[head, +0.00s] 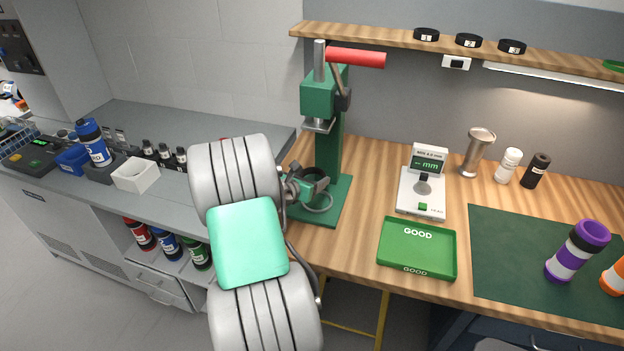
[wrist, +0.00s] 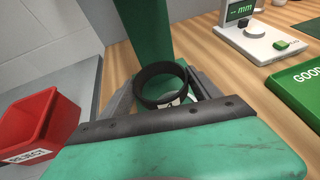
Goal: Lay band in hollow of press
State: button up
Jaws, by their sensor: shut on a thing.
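The band is a black ring with a small white label in the wrist view (wrist: 160,72). My gripper (wrist: 163,90) is shut on it, with a grey finger at each side. In the head view my gripper (head: 309,187) is in front of the press column, over the base. The press (head: 329,150) is green with a red lever handle at its top, and its ram hangs above my gripper. Its column also shows behind the band in the wrist view (wrist: 142,30). The hollow cannot be made out clearly; my arm and gripper cover part of that area.
A gauge with a display (head: 421,185) and a green GOOD tray (head: 417,249) stand right of the press. A red REJECT bin (wrist: 38,128) shows at left in the wrist view. Several bottles line the grey counter. Three black numbered rings sit on the shelf (head: 400,40).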

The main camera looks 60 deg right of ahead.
jog(key=shift+s+d+g, duration=0.3)
jog(key=shift+s, duration=0.35)
jog(key=b, duration=0.2)
send_over(315, 205)
jog(key=shift+w+f, duration=0.1)
jog(key=shift+f, duration=2.15)
jog(key=shift+f+b, duration=1.15)
jog(key=shift+f, duration=0.9)
